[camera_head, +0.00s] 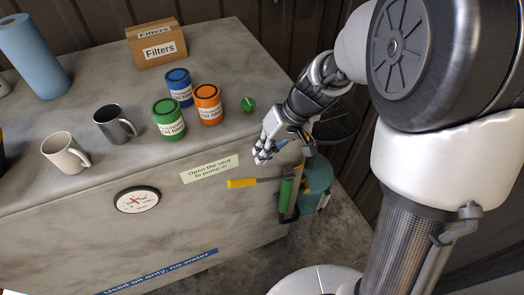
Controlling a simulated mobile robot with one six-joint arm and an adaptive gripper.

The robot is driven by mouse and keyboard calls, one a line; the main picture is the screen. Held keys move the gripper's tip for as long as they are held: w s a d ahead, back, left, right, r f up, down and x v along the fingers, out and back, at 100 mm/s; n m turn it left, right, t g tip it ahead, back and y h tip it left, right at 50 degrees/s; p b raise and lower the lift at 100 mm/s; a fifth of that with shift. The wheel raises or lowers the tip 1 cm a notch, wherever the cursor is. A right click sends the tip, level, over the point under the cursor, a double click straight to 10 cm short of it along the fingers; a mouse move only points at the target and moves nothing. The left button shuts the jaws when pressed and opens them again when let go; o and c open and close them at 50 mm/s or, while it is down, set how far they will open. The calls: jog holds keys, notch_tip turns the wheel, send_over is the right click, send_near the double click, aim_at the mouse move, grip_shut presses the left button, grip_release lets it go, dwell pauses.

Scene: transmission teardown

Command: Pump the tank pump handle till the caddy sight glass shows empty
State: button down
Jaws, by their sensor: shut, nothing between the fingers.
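The pump handle has a yellow grip (242,183) on a dark bar. It sticks out to the left, roughly level, from an upright assembly at the bench's right front corner. A green cylinder (285,194) stands upright there. A teal vessel (316,184) is just behind it, partly hidden; I cannot make out a sight glass or its level. My gripper (262,157) is shut and empty. It points down and left, above the handle bar in the picture and apart from the yellow grip.
The grey tank top holds green (169,120), blue (180,88) and orange (208,105) cans, two mugs, a Filters box (157,44), a blue roll (34,56) and a small green knob (248,104). A vent sign (209,169) and round dial (137,199) are at the front.

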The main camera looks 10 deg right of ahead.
jog(key=b+x, duration=0.2)
jog(key=x, duration=0.8)
jog(key=shift+a+f, duration=0.15)
jog(key=shift+f, duration=0.1)
